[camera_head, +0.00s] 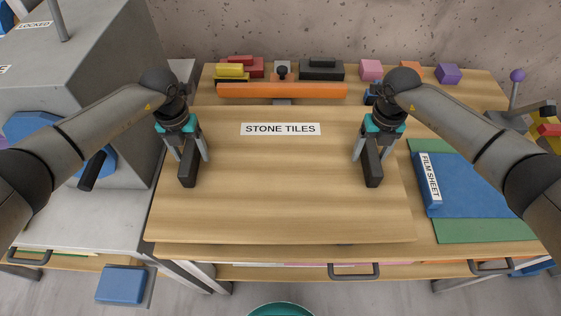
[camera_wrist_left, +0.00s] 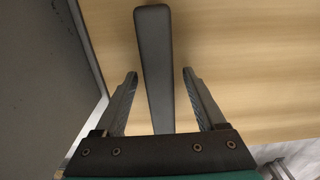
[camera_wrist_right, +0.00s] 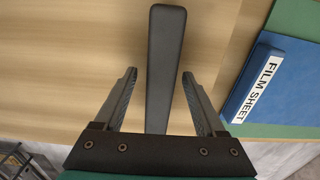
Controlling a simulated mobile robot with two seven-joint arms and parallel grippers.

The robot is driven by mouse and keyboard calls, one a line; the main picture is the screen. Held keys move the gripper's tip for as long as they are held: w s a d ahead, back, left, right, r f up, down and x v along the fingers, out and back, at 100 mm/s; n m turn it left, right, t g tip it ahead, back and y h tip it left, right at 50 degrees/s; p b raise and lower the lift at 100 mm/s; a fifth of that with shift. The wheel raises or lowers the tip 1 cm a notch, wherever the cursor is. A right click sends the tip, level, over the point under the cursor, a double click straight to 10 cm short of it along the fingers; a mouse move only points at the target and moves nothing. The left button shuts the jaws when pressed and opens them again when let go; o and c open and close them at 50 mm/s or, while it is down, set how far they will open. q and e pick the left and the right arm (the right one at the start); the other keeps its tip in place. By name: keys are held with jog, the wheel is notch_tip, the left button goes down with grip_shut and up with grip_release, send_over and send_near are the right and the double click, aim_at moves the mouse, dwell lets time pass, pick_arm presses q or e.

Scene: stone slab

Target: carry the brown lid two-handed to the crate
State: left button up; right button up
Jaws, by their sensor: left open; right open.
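The brown lid (camera_head: 280,200) is a wide wooden board labelled "STONE TILES", lying in the middle of the bench. It has two dark bar handles, a left one (camera_head: 187,168) and a right one (camera_head: 372,168). My left gripper (camera_head: 191,155) is open, with its fingers on either side of the left handle; in the left wrist view the handle (camera_wrist_left: 153,70) stands between the fingers with gaps. My right gripper (camera_head: 373,155) is open around the right handle, which also shows between the fingers in the right wrist view (camera_wrist_right: 163,70). I cannot tell what lies under the lid.
A grey machine (camera_head: 90,90) stands at the left. An orange bar (camera_head: 282,90) and several coloured blocks line the back. A teal rim (camera_head: 280,309) shows at the bottom.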

pick_arm(q)
jog(key=shift+f, duration=0.35)
pick_arm(e)
jog(key=shift+f, duration=0.35)
pick_arm(q)
grip_shut()
pick_arm(e)
grip_shut()
dwell(0.6)
pick_arm(q)
jog(key=shift+w+r, duration=0.15)
pick_arm(e)
jog(key=shift+w+r, duration=0.15)
